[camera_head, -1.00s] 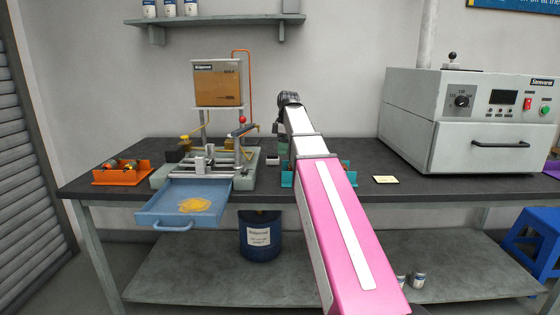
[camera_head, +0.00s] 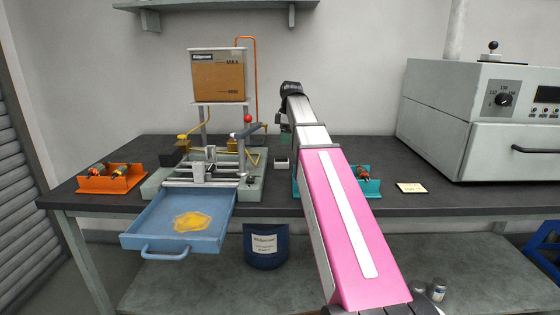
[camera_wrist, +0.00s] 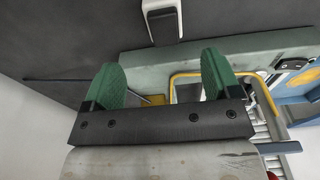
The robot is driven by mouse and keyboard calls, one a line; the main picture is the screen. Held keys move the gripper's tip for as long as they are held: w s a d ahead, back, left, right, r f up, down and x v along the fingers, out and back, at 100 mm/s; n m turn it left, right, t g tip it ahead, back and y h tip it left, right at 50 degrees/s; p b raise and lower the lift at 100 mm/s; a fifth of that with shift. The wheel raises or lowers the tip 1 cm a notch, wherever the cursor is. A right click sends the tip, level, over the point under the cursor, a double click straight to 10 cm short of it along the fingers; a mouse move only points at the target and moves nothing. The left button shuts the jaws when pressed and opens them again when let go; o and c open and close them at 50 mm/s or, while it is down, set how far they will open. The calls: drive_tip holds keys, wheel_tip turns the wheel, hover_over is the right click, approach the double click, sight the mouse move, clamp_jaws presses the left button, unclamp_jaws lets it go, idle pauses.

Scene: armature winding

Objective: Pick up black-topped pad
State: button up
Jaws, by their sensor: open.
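The black-topped pad (camera_head: 281,165) is a small pale block with a dark top. It lies on the dark bench between the winding fixture and my arm. In the wrist view the pad (camera_wrist: 162,20) shows at the top edge, partly cut off, with a white rim around a black face. My gripper (camera_wrist: 160,82) is open, its two green fingers spread with nothing between them. The pad is beyond the fingertips and apart from them. In the head view my gripper (camera_head: 285,135) hangs near the pad, partly hidden by my wrist.
The grey-green fixture (camera_head: 252,186) stands left of the pad, with a lever and a boxed stand. A blue drawer (camera_head: 140,225) juts forward. An orange tray (camera_head: 100,185) is at left, a teal tray (camera_head: 374,187) behind my arm. A grey oven (camera_head: 465,150) stands right.

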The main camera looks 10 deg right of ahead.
sight(281, 156)
drive_tip(key=f, duration=0.5)
drive_tip(key=shift+a+f, duration=0.25)
drive_tip(key=shift+a, duration=0.1)
drive_tip(key=shift+s+a+f, duration=0.1)
drive_tip(key=shift+a+f, duration=0.1)
drive_tip(key=shift+f, duration=0.65)
drive_tip(key=shift+w+a+f, duration=0.1)
drive_tip(key=shift+a+f, duration=0.05)
drive_tip(key=shift+f, duration=0.7)
drive_tip(key=shift+s+a+f, duration=0.1)
drive_tip(key=shift+a+f, duration=0.1)
drive_tip(key=shift+f, duration=0.65)
drive_tip(key=c, duration=1)
